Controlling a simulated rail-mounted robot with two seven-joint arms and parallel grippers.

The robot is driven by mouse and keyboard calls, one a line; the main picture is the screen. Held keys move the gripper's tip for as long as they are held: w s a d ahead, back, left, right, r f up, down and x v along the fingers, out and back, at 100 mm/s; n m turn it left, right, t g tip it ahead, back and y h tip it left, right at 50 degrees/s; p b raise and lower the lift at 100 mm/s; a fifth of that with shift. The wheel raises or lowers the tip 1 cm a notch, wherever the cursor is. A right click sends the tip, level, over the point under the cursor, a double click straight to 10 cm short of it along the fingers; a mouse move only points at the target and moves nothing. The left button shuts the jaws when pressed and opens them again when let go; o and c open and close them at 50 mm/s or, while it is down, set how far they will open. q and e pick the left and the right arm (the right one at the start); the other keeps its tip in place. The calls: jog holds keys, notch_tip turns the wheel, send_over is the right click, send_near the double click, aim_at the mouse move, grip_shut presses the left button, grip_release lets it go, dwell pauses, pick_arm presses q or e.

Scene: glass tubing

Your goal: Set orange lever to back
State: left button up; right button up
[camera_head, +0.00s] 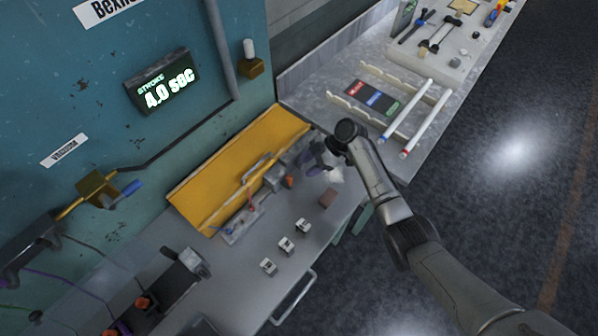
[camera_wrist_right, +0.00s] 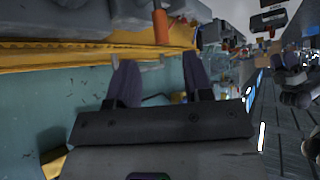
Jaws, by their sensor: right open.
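A small orange lever (camera_head: 288,182) stands on the grey fixture by the yellow panel in the head view. In the right wrist view an upright orange handle (camera_wrist_right: 161,27), apparently this lever, shows beyond the fingertips. My right gripper (camera_head: 317,168) is just to the right of the lever in the head view, beside the fixture. In the right wrist view its two dark purple fingers (camera_wrist_right: 160,75) are spread, with nothing held between them. I see no contact with the lever. The lever's base is partly hidden.
The yellow panel (camera_head: 228,178) rises behind the fixture. Several small switches (camera_head: 286,244) line the bench front. More orange knobs (camera_head: 142,303) sit at lower left. A rack with white tubes (camera_head: 408,110) lies on the right bench. The floor at right is clear.

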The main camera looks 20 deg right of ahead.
jog(key=v, duration=0.7)
dwell(0.4)
